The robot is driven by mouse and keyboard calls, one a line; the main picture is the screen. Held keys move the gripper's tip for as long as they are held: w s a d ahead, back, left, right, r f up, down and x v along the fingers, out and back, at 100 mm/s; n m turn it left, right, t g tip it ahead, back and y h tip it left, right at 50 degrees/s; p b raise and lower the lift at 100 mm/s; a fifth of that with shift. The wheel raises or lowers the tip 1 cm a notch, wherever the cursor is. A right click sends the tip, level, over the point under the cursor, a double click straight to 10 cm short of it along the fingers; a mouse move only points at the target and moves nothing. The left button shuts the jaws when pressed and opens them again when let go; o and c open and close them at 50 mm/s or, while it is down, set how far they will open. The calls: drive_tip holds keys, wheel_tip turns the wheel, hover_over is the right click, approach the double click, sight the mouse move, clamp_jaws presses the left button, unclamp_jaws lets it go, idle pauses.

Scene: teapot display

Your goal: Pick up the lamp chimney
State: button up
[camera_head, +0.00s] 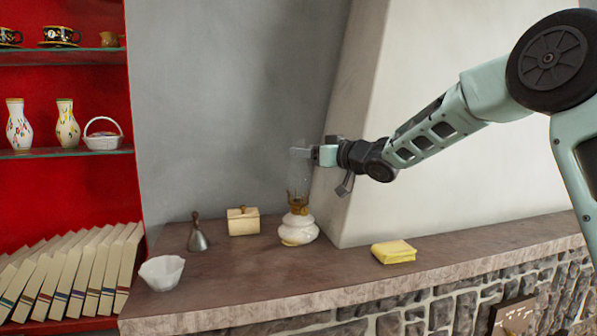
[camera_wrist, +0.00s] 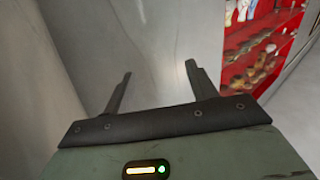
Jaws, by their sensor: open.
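The lamp chimney (camera_head: 297,174) is a clear glass tube standing upright on the brass burner of a white oil lamp (camera_head: 298,228). My gripper (camera_head: 303,151) reaches in from the right at the chimney's upper part. In the head view it overlaps the glass; whether the fingers stand around it or beside it, I cannot tell. In the wrist view the two dark fingers of my gripper (camera_wrist: 158,70) are spread wide apart. The clear glass cannot be made out with certainty between them.
A bell (camera_head: 197,238), a cream box (camera_head: 243,222), a white bowl (camera_head: 161,273) and a folded yellow cloth (camera_head: 394,252) lie on the stone ledge (camera_head: 240,284). A red shelf with books (camera_head: 92,270) is at left. A pale wall corner stands close behind the lamp.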

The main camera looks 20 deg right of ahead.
drive_tip(key=shift+w+a+r+p, duration=0.1)
drive_tip(key=shift+w+a+p, duration=0.2)
drive_tip(key=shift+a+p, duration=0.1)
drive_tip(key=p+x, duration=0.2)
drive_tip(key=x, duration=0.1)
drive_tip(key=shift+w+a, duration=0.15)
drive_tip(key=shift+a, duration=0.05)
drive_tip(key=shift+w+a, duration=0.15)
drive_tip(key=shift+w, duration=0.25)
